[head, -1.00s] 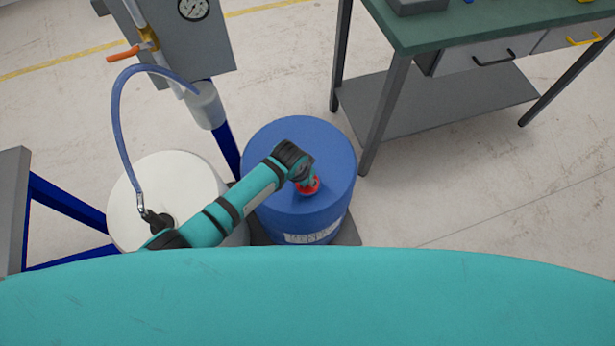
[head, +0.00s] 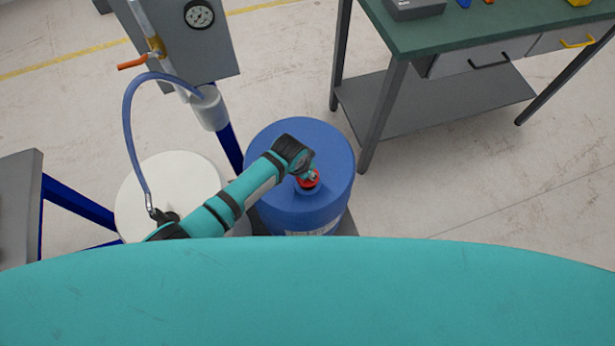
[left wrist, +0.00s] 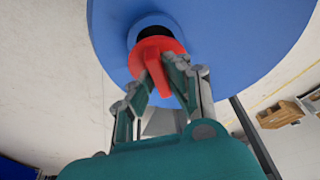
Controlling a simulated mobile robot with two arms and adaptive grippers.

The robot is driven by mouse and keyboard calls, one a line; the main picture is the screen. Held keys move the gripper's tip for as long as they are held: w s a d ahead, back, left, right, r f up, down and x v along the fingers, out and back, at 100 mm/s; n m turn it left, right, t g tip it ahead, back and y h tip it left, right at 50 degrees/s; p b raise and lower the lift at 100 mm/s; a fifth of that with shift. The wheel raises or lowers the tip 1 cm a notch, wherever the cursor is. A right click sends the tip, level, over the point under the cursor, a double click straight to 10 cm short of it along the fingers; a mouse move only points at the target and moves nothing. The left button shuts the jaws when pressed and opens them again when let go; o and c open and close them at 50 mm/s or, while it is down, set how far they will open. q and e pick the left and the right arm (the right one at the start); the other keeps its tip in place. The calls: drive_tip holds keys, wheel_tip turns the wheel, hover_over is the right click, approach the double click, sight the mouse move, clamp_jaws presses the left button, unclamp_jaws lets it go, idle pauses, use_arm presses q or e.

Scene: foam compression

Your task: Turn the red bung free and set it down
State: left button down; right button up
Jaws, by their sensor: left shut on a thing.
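The blue drum (head: 270,150) stands upright in the middle of the head view. The red bung (head: 308,181) is over the right part of its lid, with a dark patch just below it. My left gripper (head: 311,173) reaches it from the left arm. In the left wrist view, the gripper's fingers (left wrist: 160,78) are shut on the raised grip of the red bung (left wrist: 153,58). A dark round opening (left wrist: 155,27) in the blue lid shows behind the bung, which looks raised off it. My right gripper is not in view.
A white drum (head: 155,180) with a blue hose (head: 128,120) stands to the left. A grey panel with a gauge (head: 199,15) is behind. A green-topped workbench (head: 430,35) is at the upper right. Open floor (head: 470,180) lies to the right.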

use_arm(q)
drive_tip(key=w+a+b, duration=0.1)
drive_tip(key=w+b, duration=0.2)
drive_tip(key=w, duration=0.1)
drive_tip(key=w+a+b, duration=0.2)
drive_tip(key=w+b, duration=0.1)
drive_tip(key=w, duration=0.2)
drive_tip(key=w+a+b, duration=0.1)
drive_tip(key=w+b, duration=0.2)
drive_tip(key=w, duration=0.2)
drive_tip(key=shift+w+a+f+b, duration=0.15)
drive_tip(key=shift+a+f+b, duration=0.1)
drive_tip(key=shift+b, duration=0.1)
drive_tip(key=shift+w+r, duration=0.1)
drive_tip(key=shift+w, duration=0.15)
drive_tip(key=shift+a+r, duration=0.1)
drive_tip(key=shift+r, duration=0.05)
drive_tip(key=shift+f+b, duration=1.1)
drive_tip(key=shift+f, duration=0.4)
drive_tip(key=shift+f+b, duration=0.5)
drive_tip(key=shift+f, duration=0.1)
drive_tip(key=c, duration=1.2)
unclamp_jaws()
